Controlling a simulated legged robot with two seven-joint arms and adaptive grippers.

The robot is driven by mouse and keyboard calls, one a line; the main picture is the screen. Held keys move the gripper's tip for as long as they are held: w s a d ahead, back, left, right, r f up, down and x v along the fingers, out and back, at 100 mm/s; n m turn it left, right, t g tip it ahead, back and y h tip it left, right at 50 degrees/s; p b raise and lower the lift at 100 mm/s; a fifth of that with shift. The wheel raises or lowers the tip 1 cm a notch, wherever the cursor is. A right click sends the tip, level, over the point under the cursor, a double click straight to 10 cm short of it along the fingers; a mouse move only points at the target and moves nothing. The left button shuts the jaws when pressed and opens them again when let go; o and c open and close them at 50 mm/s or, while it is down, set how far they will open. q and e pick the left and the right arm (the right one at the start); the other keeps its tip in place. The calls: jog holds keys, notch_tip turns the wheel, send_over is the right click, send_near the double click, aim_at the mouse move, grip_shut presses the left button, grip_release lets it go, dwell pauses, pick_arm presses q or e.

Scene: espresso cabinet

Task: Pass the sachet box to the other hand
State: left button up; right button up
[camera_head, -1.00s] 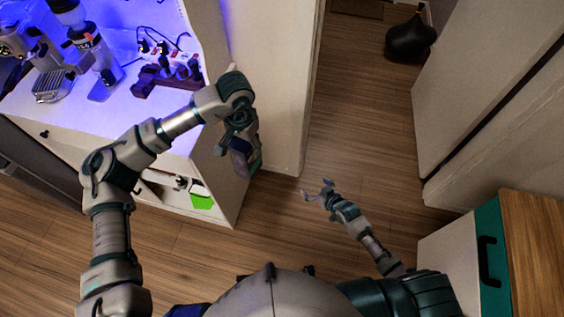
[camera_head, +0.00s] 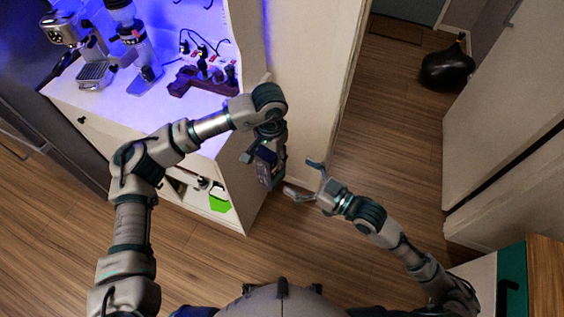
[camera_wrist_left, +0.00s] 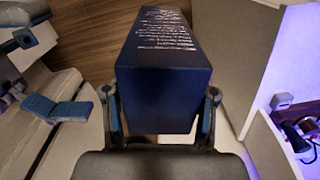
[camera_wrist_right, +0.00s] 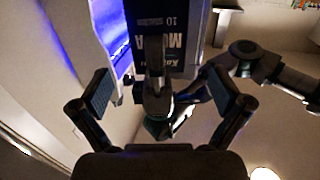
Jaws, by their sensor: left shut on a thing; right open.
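The sachet box is a dark blue box with white print, held in front of the cabinet's right side in the head view (camera_head: 266,166). My left gripper (camera_head: 262,150) is shut on it. In the left wrist view the box (camera_wrist_left: 163,85) sits between the two fingers (camera_wrist_left: 160,105). My right gripper (camera_head: 303,178) is open and empty, just right of the box and apart from it. In the right wrist view the printed box face (camera_wrist_right: 168,25) shows ahead, between the spread fingers (camera_wrist_right: 160,92). A finger of my left gripper covers part of that face.
The white cabinet (camera_head: 238,185) stands close left of the box, with an espresso machine (camera_head: 93,62), a grinder (camera_head: 135,45) and a dark rack (camera_head: 200,82) on top. A green item (camera_head: 219,203) lies on its lower shelf. A black bag (camera_head: 446,70) rests on the floor. Floor right of my right gripper is clear.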

aim_at(271, 166)
pick_arm(q)
jog(key=shift+a, duration=0.15)
pick_arm(e)
jog(key=x, duration=1)
jog(key=shift+a, duration=0.15)
jog(key=c, duration=1.2)
pick_arm(q)
jog(key=o, duration=1.3)
pick_arm(e)
jog(key=shift+c, duration=0.2)
pick_arm(q)
jog(key=shift+o, duration=0.2)
